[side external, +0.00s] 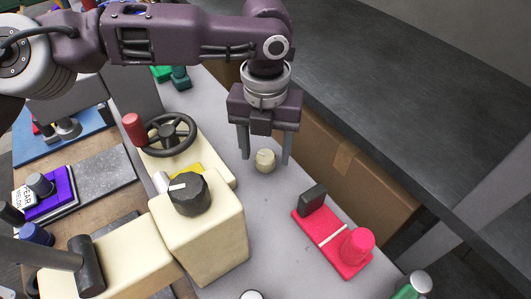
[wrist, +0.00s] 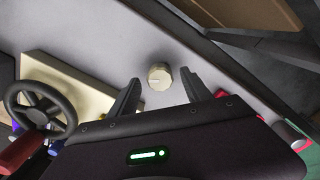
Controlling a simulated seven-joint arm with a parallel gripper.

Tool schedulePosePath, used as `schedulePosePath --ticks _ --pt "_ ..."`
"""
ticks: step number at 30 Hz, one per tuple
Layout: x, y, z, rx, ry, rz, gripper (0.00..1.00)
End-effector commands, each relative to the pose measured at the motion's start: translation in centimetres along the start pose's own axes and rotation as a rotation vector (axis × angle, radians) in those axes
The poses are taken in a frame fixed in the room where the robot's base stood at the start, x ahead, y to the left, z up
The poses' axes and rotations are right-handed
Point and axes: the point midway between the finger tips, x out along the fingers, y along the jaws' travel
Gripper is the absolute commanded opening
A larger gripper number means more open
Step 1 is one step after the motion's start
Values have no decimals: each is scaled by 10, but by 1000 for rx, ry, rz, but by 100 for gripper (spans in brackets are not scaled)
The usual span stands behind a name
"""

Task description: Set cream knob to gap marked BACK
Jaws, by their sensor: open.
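The cream knob (side external: 265,161) is a small round knob on the grey surface, right of the cream machine. In the side external view my gripper (side external: 266,160) is open above it, with one finger on each side. In the wrist view the knob (wrist: 159,76) shows just beyond the gap between the two open fingertips of my gripper (wrist: 160,82), with a pale line on its face. I cannot tell whether a finger touches it. No BACK marking is readable in either view.
A cream machine with a black knob (side external: 189,194) and a dark handwheel (side external: 168,135) stands left of my gripper. A red block with a cylinder (side external: 357,247) lies to the lower right. A cardboard box (side external: 350,180) stands behind. Grey surface between them is clear.

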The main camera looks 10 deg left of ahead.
Motion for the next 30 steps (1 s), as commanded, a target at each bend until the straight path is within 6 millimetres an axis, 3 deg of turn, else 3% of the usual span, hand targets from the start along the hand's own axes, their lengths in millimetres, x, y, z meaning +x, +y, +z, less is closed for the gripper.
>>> schedulePosePath --ticks 3,9,25,28,30 --pt "-27 -1 0 -1 -2 -4 57" --pt "-50 -1 0 0 1 -2 57" --pt "-53 0 1 2 -5 -1 57" --pt "-74 5 24 35 -125 -12 57" --pt "-113 12 59 102 -319 -20 57"
